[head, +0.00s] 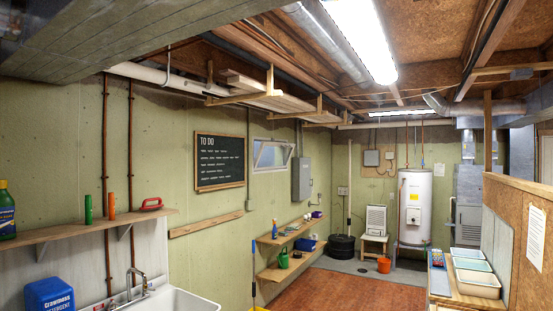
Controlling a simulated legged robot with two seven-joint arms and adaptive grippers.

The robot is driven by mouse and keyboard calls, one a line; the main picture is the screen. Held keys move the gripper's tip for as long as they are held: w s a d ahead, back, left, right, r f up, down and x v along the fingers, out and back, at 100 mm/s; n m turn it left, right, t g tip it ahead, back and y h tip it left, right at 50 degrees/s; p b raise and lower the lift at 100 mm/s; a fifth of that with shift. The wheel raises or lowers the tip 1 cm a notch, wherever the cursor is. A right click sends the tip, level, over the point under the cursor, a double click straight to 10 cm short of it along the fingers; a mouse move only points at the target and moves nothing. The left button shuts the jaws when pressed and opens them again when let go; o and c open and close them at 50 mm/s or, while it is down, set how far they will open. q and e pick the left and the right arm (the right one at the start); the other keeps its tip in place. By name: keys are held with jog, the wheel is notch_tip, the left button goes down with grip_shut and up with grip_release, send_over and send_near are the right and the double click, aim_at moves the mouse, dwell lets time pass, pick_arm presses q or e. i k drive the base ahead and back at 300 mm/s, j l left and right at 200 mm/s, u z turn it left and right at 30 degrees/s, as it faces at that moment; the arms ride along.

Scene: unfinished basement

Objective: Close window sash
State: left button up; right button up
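The window (259,155) is a small, wide opening high on the green left wall, between the black "TO DO" board and a grey electrical box. Its white-framed sash (275,154) appears tilted, with its upper edge leaning out from the wall into the room, so it looks open. Any handle or latch is too small to make out. Neither of my grippers shows in the head view.
A sink (170,299) and a shelf with bottles (85,228) are at the near left. Two low wall shelves (290,233) run below the window. A bench with trays (465,282) stands at right. The reddish floor mat (345,291) between looks clear.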

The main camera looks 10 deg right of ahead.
aim_at(268, 143)
jog(key=i+l+z, duration=0.1)
jog(key=i, duration=0.35)
jog(key=i+l, duration=0.2)
jog(key=i, duration=0.25)
jog(key=i+z, duration=0.15)
jog(key=i, duration=0.45)
jog(key=i+j+z, duration=0.1)
jog(key=i, duration=0.55)
jog(key=i+j+z, duration=0.15)
jog(key=i, duration=0.45)
jog(key=i+j+z, duration=0.1)
jog(key=i, duration=0.55)
jog(key=i+l+z, duration=0.15)
jog(key=i+z, duration=0.15)
jog(key=i, duration=0.75)
jog(key=i+j+z, duration=0.1)
jog(key=i+z, duration=0.2)
jog(key=i, duration=0.75)
jog(key=i+u, duration=0.15)
jog(key=i, duration=0.5)
jog(key=i+l+u, duration=0.15)
jog(key=i, duration=0.5)
jog(key=i+l+u, duration=0.2)
jog(key=i, duration=0.45)
